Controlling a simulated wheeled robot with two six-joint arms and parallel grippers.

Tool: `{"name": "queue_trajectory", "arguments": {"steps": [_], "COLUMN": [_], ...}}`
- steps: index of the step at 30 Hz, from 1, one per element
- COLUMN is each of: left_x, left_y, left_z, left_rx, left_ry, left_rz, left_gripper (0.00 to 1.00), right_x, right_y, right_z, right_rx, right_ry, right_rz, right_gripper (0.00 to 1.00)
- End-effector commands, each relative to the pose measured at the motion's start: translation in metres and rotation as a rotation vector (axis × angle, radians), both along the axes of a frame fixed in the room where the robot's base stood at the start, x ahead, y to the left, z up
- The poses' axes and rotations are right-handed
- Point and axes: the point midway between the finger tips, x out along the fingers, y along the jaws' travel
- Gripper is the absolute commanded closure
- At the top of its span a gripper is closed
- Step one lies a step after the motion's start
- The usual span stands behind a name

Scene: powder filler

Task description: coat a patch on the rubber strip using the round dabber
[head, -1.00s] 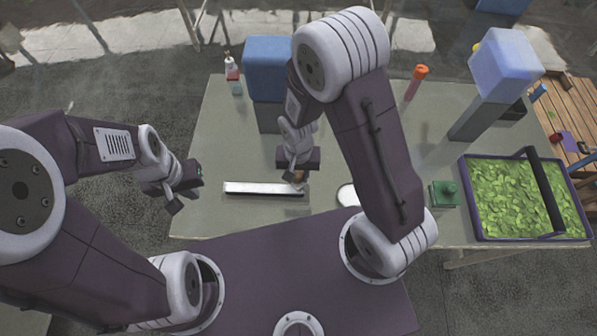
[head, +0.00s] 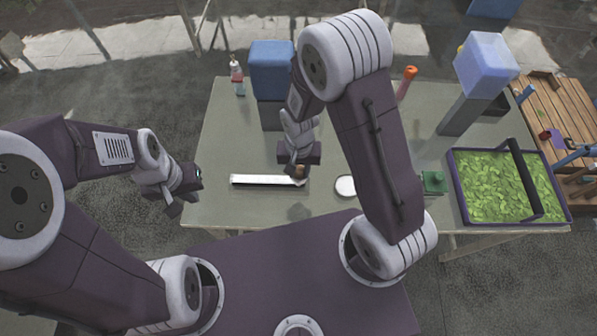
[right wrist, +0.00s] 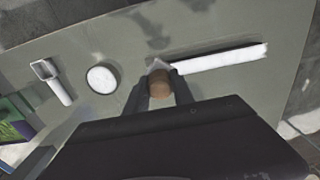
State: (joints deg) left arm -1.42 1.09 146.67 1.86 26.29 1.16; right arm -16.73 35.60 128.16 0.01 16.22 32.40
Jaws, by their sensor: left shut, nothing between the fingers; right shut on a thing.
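The rubber strip (head: 262,180) is a long, thin bar with a white top, lying on the table left of centre. It also shows in the right wrist view (right wrist: 215,58). My right gripper (head: 297,169) is shut on the round dabber (right wrist: 160,88), whose brown, rounded handle shows between the fingers. The dabber is at the strip's right end in the head view; its pale lower part (right wrist: 158,66) is partly hidden, and I cannot tell whether it touches the strip. My left gripper (head: 172,208) is shut and empty, off the table's left edge.
A round white dish (head: 345,186) stands right of the strip. A white-handled tool (right wrist: 53,83) lies beyond it in the wrist view. A green block (head: 432,183) and a leaf-filled tray (head: 458,193) are further right. Blue-topped posts (head: 272,68) (head: 487,66) stand behind.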

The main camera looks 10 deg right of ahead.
Motion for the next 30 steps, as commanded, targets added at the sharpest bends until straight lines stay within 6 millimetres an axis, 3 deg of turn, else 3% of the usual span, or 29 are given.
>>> {"name": "queue_trajectory", "arguments": {"steps": [3, 9, 30], "left_x": [0.0, 0.0, 0.0], "left_y": [0.0, 0.0, 0.0], "left_z": [0.015, 0.025, 0.024], "left_rx": [0.0, 0.0, 0.0], "left_ry": [0.0, 0.0, 0.0], "left_rz": [0.0, 0.0, 0.0], "left_gripper": [1.0, 1.0, 1.0], "right_x": [0.002, 0.006, 0.006], "right_y": [-0.002, -0.003, -0.003], "right_z": [0.016, 0.027, 0.026], "right_rx": [0.0, 0.0, 0.0], "right_ry": [0.0, 0.0, 0.0], "right_rz": [0.0, 0.001, 0.001], "right_gripper": [1.0, 1.0, 1.0]}}
